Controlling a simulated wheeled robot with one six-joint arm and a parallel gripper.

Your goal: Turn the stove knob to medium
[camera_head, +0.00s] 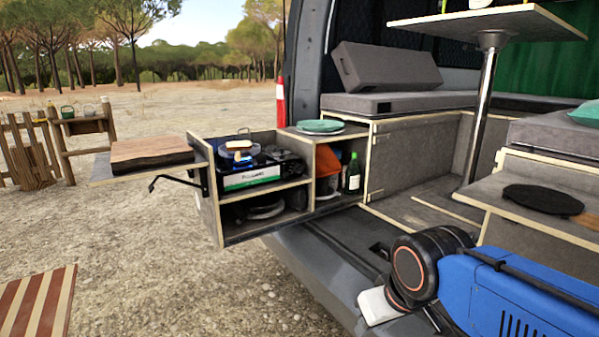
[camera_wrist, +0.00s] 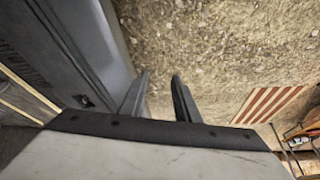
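A camping stove (camera_head: 250,174) with a green and white front panel stands in the upper compartment of the pull-out kitchen box, at the centre left in the head view. A pan (camera_head: 238,150) sits on top of it. The knob is too small to make out. My gripper is at the bottom of the wrist view (camera_wrist: 160,95), its two dark fingers apart with nothing between them, pointing toward the gravel ground beside the van. In the head view my arm is at the lower right, well away from the stove, and the fingers do not show there.
The pull-out box (camera_head: 262,232) juts out from the van's rear. A side shelf (camera_head: 125,176) with a wooden board extends left of it. A green plate (camera_head: 319,126) lies on the box top and a bottle (camera_head: 353,174) stands inside. Open gravel lies in front. A striped mat (camera_head: 38,302) is at the lower left.

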